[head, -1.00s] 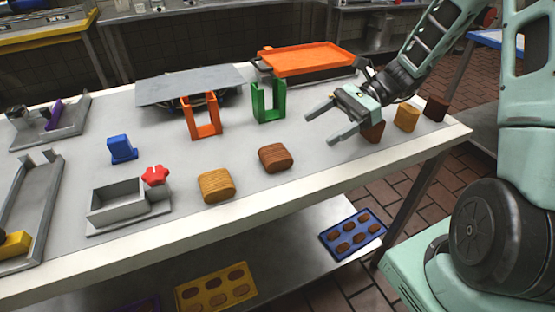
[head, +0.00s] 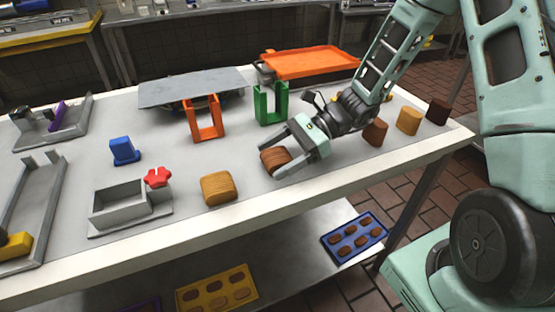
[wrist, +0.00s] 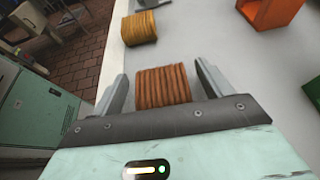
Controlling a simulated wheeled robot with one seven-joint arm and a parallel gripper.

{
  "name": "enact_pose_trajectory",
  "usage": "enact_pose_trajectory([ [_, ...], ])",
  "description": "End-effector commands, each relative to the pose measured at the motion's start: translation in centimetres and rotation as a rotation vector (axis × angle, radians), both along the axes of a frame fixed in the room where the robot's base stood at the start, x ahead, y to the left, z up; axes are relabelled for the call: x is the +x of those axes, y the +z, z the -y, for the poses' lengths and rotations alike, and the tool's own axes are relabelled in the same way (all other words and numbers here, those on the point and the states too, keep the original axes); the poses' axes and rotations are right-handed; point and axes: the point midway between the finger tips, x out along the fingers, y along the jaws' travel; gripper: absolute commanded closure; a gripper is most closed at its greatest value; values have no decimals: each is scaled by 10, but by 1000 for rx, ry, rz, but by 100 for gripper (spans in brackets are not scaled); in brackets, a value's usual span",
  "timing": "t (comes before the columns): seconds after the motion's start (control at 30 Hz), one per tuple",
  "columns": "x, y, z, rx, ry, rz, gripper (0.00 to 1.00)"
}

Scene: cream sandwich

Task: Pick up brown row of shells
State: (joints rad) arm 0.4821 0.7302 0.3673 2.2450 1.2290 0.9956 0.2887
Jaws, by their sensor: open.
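The brown row of shells (head: 274,160) is a ridged brown block lying on the table near its front edge. In the wrist view the brown row (wrist: 163,87) sits between my two fingers, with a gap visible on the right side. My gripper (head: 284,158) is open, with one finger behind the row and one in front of it. In the wrist view my gripper (wrist: 162,85) has its fingers on either side of the row. Part of the row is hidden by my gripper in the head view.
A yellow row (head: 218,189) lies to the left, also in the wrist view (wrist: 140,28). Other rows, a dark-red one (head: 375,133) and a yellow one (head: 408,121), stand to the right. Orange (head: 206,122) and green (head: 272,106) holders stand behind. A grey box (head: 120,203) is at left.

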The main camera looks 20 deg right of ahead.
Motion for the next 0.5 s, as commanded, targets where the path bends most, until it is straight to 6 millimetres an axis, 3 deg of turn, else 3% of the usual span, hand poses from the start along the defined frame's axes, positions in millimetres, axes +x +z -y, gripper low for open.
enact_pose_trajectory([
  [0.17, 0, 0, 0, 0, -1, 0, 22],
  [0.37, 0, 0, 0, 0, -1, 0, 70],
  [0.5, 0, 0, 0, 0, -1, 0, 70],
])
